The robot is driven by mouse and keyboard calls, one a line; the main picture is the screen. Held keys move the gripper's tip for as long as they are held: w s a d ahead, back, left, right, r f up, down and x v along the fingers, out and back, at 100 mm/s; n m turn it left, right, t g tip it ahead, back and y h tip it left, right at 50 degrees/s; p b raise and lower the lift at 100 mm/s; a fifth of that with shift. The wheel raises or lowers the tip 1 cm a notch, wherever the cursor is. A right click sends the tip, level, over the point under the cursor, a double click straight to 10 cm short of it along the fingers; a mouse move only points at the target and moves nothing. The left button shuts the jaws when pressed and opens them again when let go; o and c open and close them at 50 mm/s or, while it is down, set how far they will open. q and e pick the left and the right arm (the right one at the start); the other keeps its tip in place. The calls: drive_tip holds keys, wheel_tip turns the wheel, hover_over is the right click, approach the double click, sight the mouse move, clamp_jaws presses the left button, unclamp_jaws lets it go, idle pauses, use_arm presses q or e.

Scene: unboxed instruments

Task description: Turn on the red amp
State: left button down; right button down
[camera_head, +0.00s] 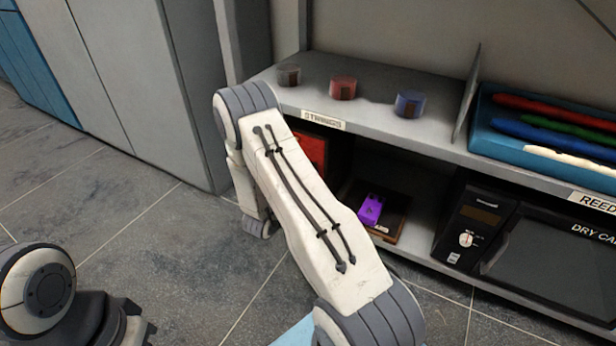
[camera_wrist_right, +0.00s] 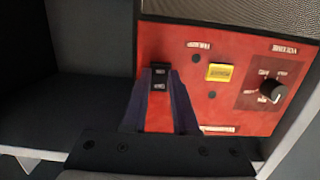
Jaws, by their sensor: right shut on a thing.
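The red amp (camera_head: 312,149) stands at the left end of the lower shelf in the head view, mostly hidden behind my right arm. In the right wrist view its red panel (camera_wrist_right: 222,62) carries a black rocker switch (camera_wrist_right: 160,78), a yellow square (camera_wrist_right: 220,73) and a black knob (camera_wrist_right: 272,92) at the right. My right gripper (camera_wrist_right: 160,90) is at the panel, its two dark fingers on either side of the black switch and shut on it. The switch's on or off position is too small to tell.
A purple pedal (camera_head: 370,209) lies on a brown board right of the amp, beside a black dry cabinet (camera_head: 545,262). Several small cups, including a red one (camera_head: 343,88), and a blue tray (camera_head: 484,135) are on the shelf above. The floor at left is clear.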

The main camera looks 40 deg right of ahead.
drive_tip(key=c, duration=0.7)
unclamp_jaws()
drive_tip(key=p+v, duration=0.5)
drive_tip(key=v, duration=0.5)
drive_tip(key=shift+s+a, duration=0.1)
drive_tip(key=shift+a, duration=0.15)
drive_tip(key=shift+r, duration=0.1)
